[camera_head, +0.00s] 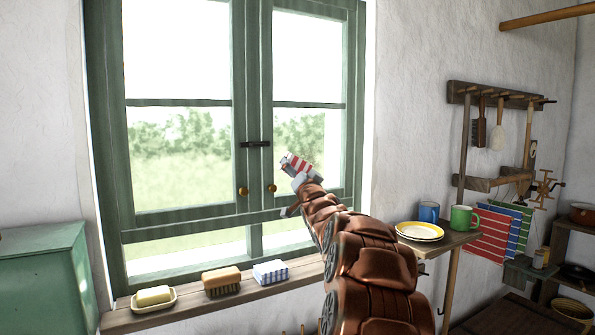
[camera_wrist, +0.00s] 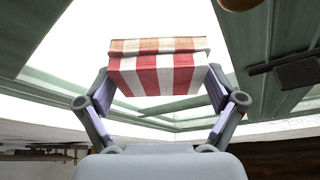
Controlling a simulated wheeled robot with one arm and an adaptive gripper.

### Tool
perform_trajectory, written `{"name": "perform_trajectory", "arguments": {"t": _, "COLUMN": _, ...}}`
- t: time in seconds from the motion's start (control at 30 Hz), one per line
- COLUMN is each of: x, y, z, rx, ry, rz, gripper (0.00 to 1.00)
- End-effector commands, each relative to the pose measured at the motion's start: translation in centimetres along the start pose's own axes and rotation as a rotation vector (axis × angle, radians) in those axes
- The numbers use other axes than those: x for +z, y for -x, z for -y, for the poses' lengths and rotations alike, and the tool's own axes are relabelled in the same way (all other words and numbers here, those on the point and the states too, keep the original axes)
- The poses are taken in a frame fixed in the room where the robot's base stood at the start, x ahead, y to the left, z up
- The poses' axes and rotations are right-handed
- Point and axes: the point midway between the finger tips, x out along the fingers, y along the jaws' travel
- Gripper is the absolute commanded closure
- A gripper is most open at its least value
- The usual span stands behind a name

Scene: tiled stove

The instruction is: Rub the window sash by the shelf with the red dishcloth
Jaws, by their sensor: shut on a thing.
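My gripper (camera_head: 297,170) is shut on the red dishcloth (camera_head: 299,162), a folded red-and-white striped block. In the wrist view the dishcloth (camera_wrist: 160,72) sits squarely between the two fingers (camera_wrist: 160,100). The green window has two sashes; the right sash (camera_head: 355,120) is the one nearer the shelf (camera_head: 440,240). In the head view the dishcloth appears in front of the lower pane of this right sash, right of its brass knob (camera_head: 271,188). I cannot tell whether the cloth touches the sash. My arm hides part of the window's lower right.
The sill (camera_head: 190,312) holds a soap dish (camera_head: 153,304), a brush (camera_head: 221,281) and a blue checked cloth (camera_head: 270,272). The shelf carries plates (camera_head: 419,231), a blue mug (camera_head: 429,212) and a green mug (camera_head: 463,218). A green cabinet (camera_head: 45,280) stands at the left.

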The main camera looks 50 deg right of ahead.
Motion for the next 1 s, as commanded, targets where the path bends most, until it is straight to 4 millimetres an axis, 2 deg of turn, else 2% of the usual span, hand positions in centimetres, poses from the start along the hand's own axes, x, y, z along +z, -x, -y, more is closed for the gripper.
{"name": "perform_trajectory", "arguments": {"t": 0.6, "x": -1.8, "y": -0.6, "z": -2.7, "rx": 0.003, "ry": 0.000, "rz": 0.002, "gripper": 0.48}}
{"name": "perform_trajectory", "arguments": {"t": 1.0, "x": -2.6, "y": -1.0, "z": -3.8, "rx": 0.001, "ry": 0.000, "rz": 0.000, "gripper": 0.48}}
